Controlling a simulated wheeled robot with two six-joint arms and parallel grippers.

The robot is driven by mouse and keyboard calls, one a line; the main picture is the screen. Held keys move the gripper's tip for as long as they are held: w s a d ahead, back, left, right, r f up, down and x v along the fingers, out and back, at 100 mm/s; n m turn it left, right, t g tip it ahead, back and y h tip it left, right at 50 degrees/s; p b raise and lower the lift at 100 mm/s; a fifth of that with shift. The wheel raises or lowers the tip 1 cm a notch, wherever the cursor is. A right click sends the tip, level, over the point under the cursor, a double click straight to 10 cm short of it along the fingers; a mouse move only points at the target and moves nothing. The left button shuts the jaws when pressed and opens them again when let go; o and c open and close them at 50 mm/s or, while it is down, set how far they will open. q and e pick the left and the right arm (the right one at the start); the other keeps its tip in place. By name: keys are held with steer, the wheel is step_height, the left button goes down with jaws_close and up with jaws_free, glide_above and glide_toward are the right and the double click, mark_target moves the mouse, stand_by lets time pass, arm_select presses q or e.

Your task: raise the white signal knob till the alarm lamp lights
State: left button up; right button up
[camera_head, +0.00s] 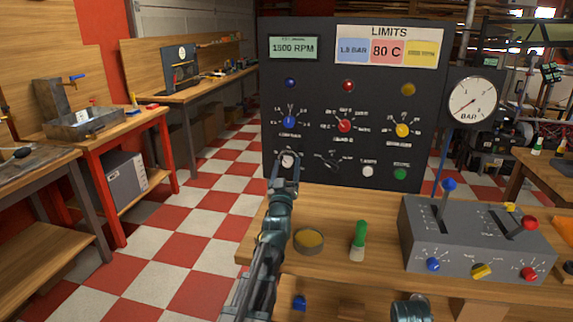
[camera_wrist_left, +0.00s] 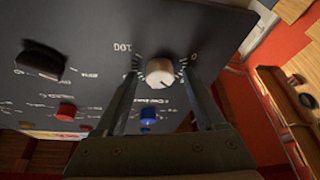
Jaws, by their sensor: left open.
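The white signal knob (camera_head: 288,160) is at the lower left of the dark panel (camera_head: 318,60). In the left wrist view the knob (camera_wrist_left: 160,72) has a dark pointer line and a scale with 100 to its left and 0 to its right. My left gripper (camera_head: 285,166) is open, with one finger on each side of the knob; whether they touch it I cannot tell. Blue (camera_head: 291,82), red (camera_head: 348,85) and yellow (camera_head: 408,89) lamps sit in a row above and look dark. Which is the alarm lamp I cannot read.
Other knobs, blue (camera_wrist_left: 148,114) and red (camera_wrist_left: 66,112), and a black selector (camera_wrist_left: 40,60) share the panel. A green-handled tool (camera_head: 359,240), a round tin (camera_head: 309,241) and a grey lever box (camera_head: 470,245) stand on the bench (camera_head: 340,205).

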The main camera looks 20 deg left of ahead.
arm_select(q)
jaws_close()
stand_by(0.3)
steer(key=shift+m, duration=0.3)
steer(key=shift+m+t+h, duration=0.3)
steer(key=shift+m+h, duration=0.7)
steer(key=shift+m, duration=0.5)
jaws_free()
